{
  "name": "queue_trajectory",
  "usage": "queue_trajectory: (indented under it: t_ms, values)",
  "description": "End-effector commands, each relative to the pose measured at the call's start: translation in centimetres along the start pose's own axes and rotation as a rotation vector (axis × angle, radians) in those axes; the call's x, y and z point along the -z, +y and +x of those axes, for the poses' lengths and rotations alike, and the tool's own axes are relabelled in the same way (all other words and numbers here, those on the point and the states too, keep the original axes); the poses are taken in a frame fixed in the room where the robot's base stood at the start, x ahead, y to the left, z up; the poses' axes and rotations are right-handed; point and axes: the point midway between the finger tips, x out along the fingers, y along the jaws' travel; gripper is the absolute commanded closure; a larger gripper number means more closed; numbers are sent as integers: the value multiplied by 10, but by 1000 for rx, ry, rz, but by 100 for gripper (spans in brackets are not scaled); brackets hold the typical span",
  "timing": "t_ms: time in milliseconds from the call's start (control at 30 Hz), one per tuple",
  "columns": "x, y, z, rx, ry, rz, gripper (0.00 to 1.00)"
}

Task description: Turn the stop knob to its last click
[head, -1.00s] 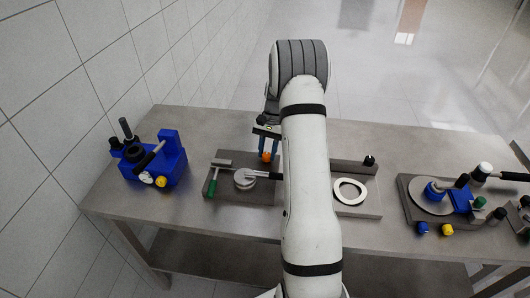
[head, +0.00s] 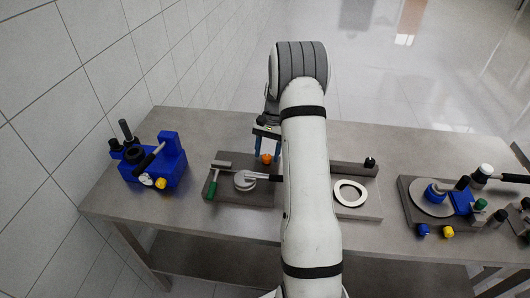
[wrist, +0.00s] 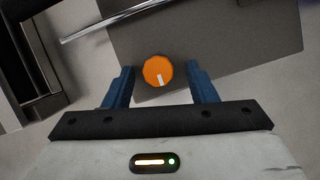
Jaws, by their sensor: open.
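An orange round knob (head: 266,158) with a white pointer mark stands at the back edge of a dark grey plate (head: 232,199); I take it for the stop knob. In the wrist view the knob (wrist: 158,72) lies between my two blue fingers, with a gap on each side. Its white mark points toward my palm, slightly right. My gripper (wrist: 160,78) is open and empty. In the head view my gripper (head: 267,147) hangs right over the knob. Whether the fingertips are down at the knob's height is hard to tell.
A white ring (head: 350,193) lies right of my arm. A blue machine (head: 155,160) stands left, another fixture (head: 425,205) right. My arm hides the middle of the bench.

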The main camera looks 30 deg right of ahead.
Motion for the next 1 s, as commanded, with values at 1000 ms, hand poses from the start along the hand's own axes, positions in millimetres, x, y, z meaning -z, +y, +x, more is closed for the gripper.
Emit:
queue_trajectory:
  t_ms: [1000]
  values:
    - [2,-1,-77,1,3,1,48]
